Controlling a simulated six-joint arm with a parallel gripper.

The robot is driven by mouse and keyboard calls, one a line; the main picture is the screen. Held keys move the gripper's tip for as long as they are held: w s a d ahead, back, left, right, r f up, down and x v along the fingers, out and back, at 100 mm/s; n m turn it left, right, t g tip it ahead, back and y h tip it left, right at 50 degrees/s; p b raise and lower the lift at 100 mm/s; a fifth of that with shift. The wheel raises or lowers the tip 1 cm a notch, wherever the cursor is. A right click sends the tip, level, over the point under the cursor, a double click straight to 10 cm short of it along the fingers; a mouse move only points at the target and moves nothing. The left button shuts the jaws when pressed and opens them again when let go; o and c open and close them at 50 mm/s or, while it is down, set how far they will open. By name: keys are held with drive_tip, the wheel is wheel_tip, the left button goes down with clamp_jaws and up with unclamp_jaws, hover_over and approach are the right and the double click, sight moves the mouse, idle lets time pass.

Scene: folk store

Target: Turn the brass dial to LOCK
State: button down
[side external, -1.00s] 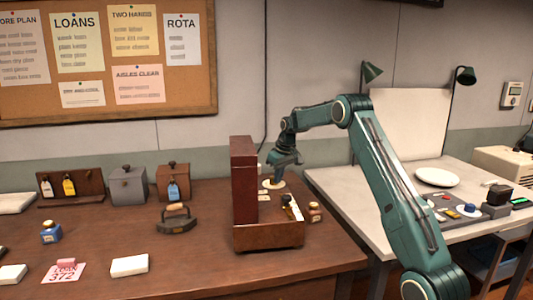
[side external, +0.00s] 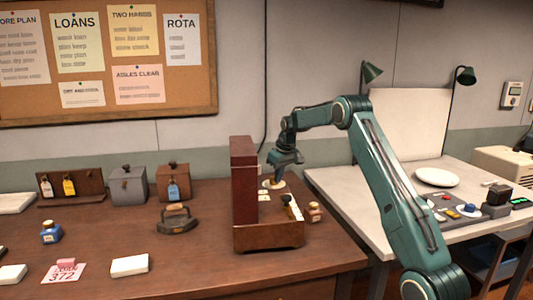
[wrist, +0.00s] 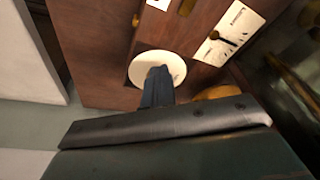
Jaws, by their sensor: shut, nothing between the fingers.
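My gripper (side external: 276,179) is shut and empty, pointing down at a round cream plate (side external: 265,185) behind the wooden box. In the wrist view the shut fingers (wrist: 157,72) overlap the middle of this cream plate (wrist: 138,68). I cannot tell whether they touch it. The brass dial is not clearly seen; the fingers may hide it. A brass-coloured round edge (wrist: 218,92) shows partly behind my gripper in the wrist view. I cannot read a LOCK mark or a dial position.
A tall reddish-brown panel (side external: 243,180) stands close left of my gripper. A dark flat iron (side external: 177,220) and boxes (side external: 128,184) stand left.

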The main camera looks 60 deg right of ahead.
drive_tip(key=shift+s+d, duration=0.15)
drive_tip(key=shift+d, duration=0.4)
drive_tip(key=shift+s+a, duration=0.1)
drive_tip(key=shift+s, duration=0.3)
drive_tip(key=shift+r, duration=0.1)
wheel_tip(320, 180, up, 6)
drive_tip(key=shift+f, duration=0.1)
idle(0.8)
